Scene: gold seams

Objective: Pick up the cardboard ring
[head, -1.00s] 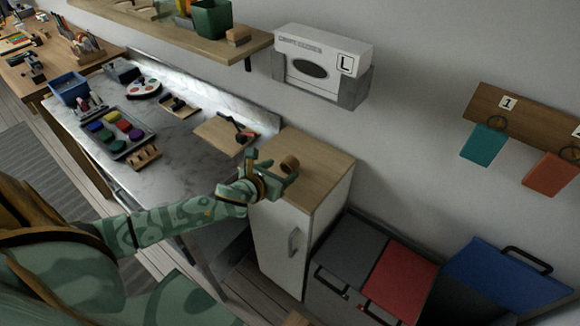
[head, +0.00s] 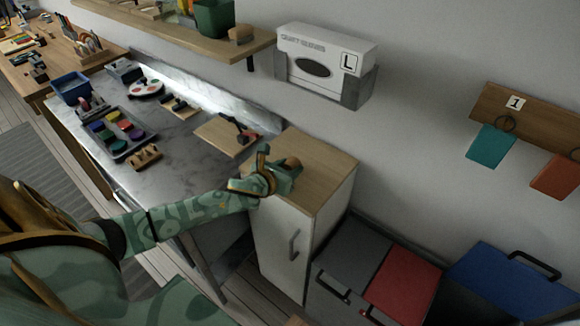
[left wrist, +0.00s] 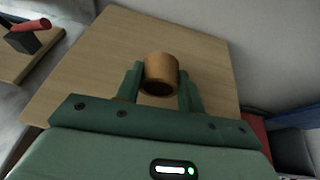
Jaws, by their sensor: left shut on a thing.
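The cardboard ring (left wrist: 161,72) is a short brown tube, seen in the left wrist view between the two green fingers of my left gripper (left wrist: 160,85). The gripper is shut on it. In the head view the ring (head: 293,163) shows only partly beyond my left gripper (head: 287,172), which hides the rest. Both are at the wooden top of the white cabinet (head: 325,177). I cannot tell whether the ring still touches that top. My right gripper is not in view.
A marble counter (head: 185,161) with a paint tray (head: 121,134) and a wooden board (head: 220,136) adjoins the cabinet on the left. A glove box (head: 325,60) hangs on the wall behind. Lidded bins, one red (head: 403,281), stand at the lower right.

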